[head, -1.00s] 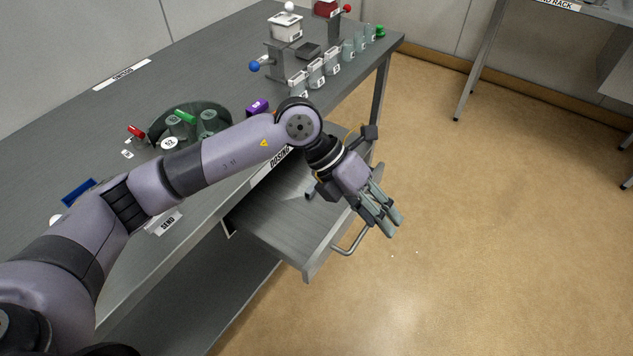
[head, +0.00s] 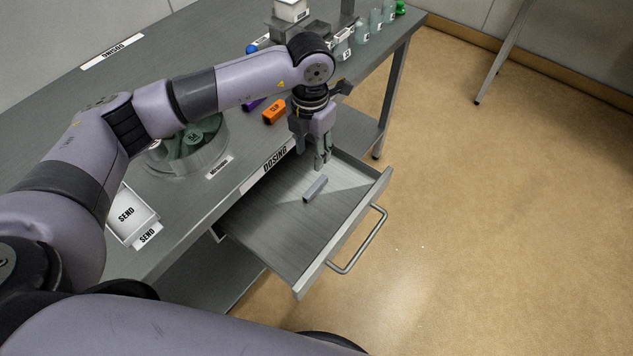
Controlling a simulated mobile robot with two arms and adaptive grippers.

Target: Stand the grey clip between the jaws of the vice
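A small grey bar, which looks like the grey clip (head: 316,188), lies flat in the open drawer (head: 262,228) under the table's front edge. My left gripper (head: 313,160) points down over the back of the drawer, just behind the clip. Its fingers are apart with a gap between them, and they hold nothing. I cannot tell whether the grey block with a blue knob (head: 251,48) at the back of the table is the vice; my arm partly hides it. My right gripper is out of view.
The drawer's handle (head: 362,246) sticks out over clear floor. Clear jars (head: 375,22) stand at the far right end.

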